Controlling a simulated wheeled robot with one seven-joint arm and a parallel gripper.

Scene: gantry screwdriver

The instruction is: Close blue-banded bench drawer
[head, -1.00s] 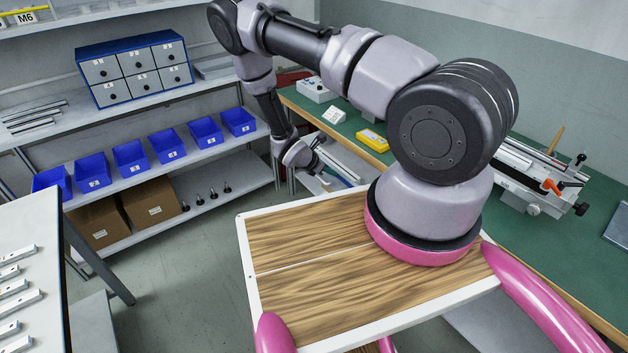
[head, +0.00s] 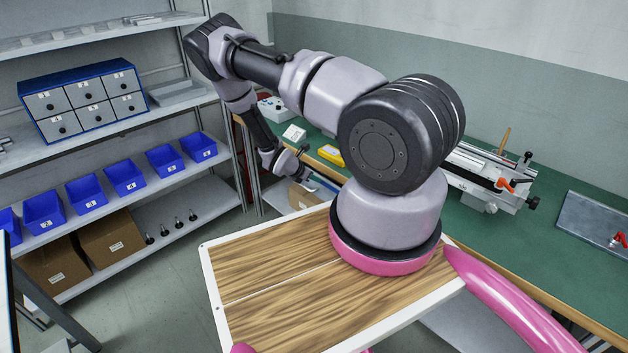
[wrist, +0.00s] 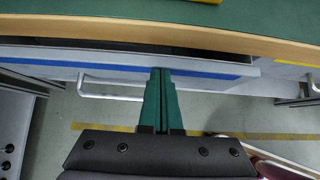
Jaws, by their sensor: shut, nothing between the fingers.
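The blue-banded drawer (wrist: 215,73) sits under the bench's front edge in the wrist view. A dark gap shows between its top and the bench edge, so it looks partly pulled out. Its pale bar handle (wrist: 110,97) is on the front, left of my fingers. My gripper (wrist: 160,72) is shut and empty, with its green fingertips overlapping the blue band; I cannot tell whether they touch it. In the head view, the blue band (head: 325,182) shows small beside my wrist, and my arm hides part of the drawer.
The green-topped bench (head: 500,240) runs along the right, with a yellow item (head: 331,155) and a clamp fixture (head: 490,185) on it. Shelves with blue bins (head: 125,177) and cartons (head: 112,238) stand at the left. Grey floor (head: 165,290) is open between.

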